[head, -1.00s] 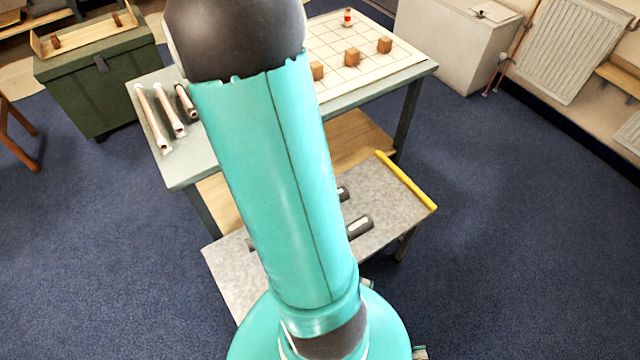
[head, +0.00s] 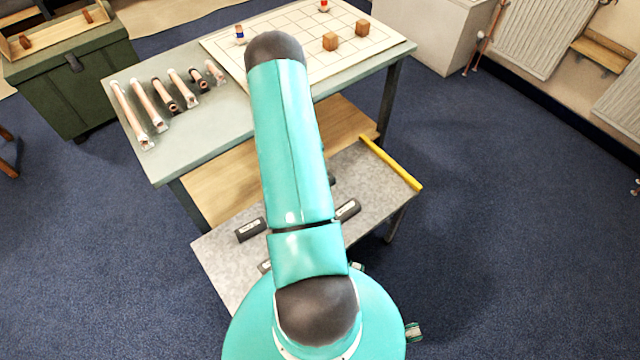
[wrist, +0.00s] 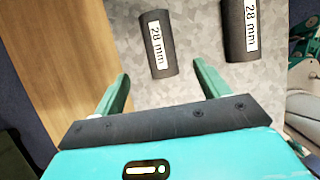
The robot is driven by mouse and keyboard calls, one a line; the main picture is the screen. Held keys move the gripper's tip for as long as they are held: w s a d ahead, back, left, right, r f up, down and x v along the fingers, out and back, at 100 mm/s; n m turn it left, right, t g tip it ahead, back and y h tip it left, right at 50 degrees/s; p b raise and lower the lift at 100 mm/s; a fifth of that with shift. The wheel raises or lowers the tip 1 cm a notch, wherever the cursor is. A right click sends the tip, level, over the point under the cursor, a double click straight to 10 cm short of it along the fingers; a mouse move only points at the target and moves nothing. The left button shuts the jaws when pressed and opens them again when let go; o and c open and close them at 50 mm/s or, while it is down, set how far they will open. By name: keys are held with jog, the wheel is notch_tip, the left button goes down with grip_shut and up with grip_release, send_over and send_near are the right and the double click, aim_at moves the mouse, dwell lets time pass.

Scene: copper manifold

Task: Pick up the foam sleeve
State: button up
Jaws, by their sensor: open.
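Several dark grey foam sleeves with white labels lie on a low speckled grey shelf (head: 225,265). In the head view, one sleeve (head: 250,229) lies left of my arm and another (head: 347,209) to its right; others are partly hidden by the arm. My gripper is hidden in the head view.
A grey-green table (head: 210,125) behind the shelf holds several copper pipes (head: 138,112) and a white gridded board (head: 290,40) with wooden blocks (head: 330,41). A wooden lower shelf (head: 225,183) adjoins the grey one. A yellow strip (head: 390,162) edges the right side. Blue floor is clear at right.

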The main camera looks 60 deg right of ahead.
jog(key=x, duration=0.9)
jog(key=shift+s+d+f, duration=0.1)
jog(key=shift+f, duration=0.25)
jog(key=shift+c, duration=0.2)
jog(key=c, duration=1)
